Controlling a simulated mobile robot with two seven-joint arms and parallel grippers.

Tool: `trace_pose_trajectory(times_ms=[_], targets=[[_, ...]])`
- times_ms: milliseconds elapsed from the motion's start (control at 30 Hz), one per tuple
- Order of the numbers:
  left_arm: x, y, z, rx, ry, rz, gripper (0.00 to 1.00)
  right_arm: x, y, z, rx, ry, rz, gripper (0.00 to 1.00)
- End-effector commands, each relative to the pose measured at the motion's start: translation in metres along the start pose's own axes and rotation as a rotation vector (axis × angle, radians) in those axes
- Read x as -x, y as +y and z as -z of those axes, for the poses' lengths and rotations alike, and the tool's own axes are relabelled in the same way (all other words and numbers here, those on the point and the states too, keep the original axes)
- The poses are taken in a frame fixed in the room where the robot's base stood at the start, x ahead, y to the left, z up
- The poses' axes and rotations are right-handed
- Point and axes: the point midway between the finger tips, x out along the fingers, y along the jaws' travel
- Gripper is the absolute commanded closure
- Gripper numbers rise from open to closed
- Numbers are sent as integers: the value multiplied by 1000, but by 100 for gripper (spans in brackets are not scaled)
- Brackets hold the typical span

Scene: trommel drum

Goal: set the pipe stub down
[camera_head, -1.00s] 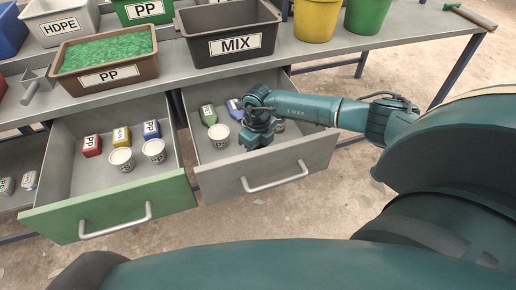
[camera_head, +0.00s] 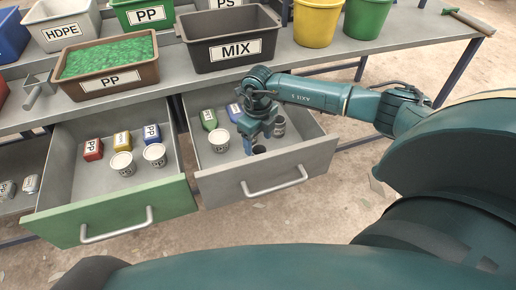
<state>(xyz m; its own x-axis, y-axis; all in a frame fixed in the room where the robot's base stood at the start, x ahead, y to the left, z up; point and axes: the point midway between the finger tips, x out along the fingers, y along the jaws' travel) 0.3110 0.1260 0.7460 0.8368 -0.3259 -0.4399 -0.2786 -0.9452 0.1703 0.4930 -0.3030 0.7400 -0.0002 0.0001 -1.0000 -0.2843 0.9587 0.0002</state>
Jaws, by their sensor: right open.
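A short dark pipe stub (camera_head: 259,150) stands in the grey drawer (camera_head: 290,163), near its front wall. My right gripper (camera_head: 259,138) is just above the stub, fingers pointing down and open. The fingers partly cover the stub, and I cannot tell whether they touch it. A second dark grey cylinder (camera_head: 279,127) stands just right of the gripper. My left gripper is out of view.
The grey drawer also holds a white cup (camera_head: 219,140), a green bottle (camera_head: 209,120) and a blue one (camera_head: 235,112). The green-fronted drawer (camera_head: 110,218) is open on the left.

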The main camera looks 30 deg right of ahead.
Motion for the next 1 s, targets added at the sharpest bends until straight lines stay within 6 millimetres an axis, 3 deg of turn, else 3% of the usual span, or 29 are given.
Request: trace_pose_trajectory(times_ms=[100,300,1000], targets=[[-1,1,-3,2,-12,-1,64,26,0,-1,0,-4,2,35],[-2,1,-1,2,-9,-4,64,50,0,0,0,0,1,35],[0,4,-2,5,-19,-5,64,56,6,-1,-12,-5,-25,35]])
